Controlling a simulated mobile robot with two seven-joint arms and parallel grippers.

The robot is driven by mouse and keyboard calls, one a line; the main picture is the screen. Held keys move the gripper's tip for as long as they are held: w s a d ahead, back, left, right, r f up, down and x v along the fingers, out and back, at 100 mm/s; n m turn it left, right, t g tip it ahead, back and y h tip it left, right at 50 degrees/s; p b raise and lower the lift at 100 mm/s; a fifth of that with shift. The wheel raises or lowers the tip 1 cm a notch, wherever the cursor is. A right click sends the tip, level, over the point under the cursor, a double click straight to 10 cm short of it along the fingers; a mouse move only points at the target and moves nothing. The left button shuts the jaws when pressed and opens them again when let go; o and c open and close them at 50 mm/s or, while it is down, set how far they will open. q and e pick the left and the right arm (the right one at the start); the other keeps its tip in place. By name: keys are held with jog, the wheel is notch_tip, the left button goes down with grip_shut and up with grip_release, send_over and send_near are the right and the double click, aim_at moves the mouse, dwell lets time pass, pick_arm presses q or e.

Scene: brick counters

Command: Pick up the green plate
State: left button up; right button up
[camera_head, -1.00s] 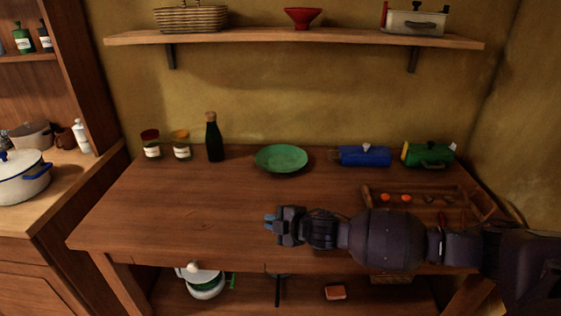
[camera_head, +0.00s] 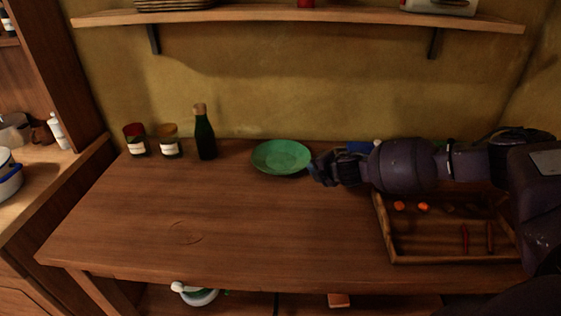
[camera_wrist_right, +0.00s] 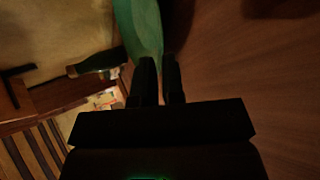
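The green plate (camera_head: 281,157) sits towards the back of the wooden counter, left of my right gripper. My right gripper (camera_head: 318,171) reaches in from the right, with its fingertips at the plate's right rim. In the right wrist view, the green plate (camera_wrist_right: 140,25) runs down to the tips of the right gripper's two dark fingers (camera_wrist_right: 158,62). The fingers are close together with a narrow gap, and green shows at that gap. I cannot tell whether they grip the rim. My left gripper is not in view.
A dark bottle (camera_head: 204,135) and two jars (camera_head: 168,142) (camera_head: 135,140) stand left of the plate. A wooden tray (camera_head: 430,258) with small items lies below my right arm. A blue object (camera_head: 360,147) is partly hidden behind the arm. The front left counter is clear.

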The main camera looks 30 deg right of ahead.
aim_at(303, 175)
jog(key=shift+b+x, duration=0.7)
jog(key=shift+x, duration=2.5)
grip_shut()
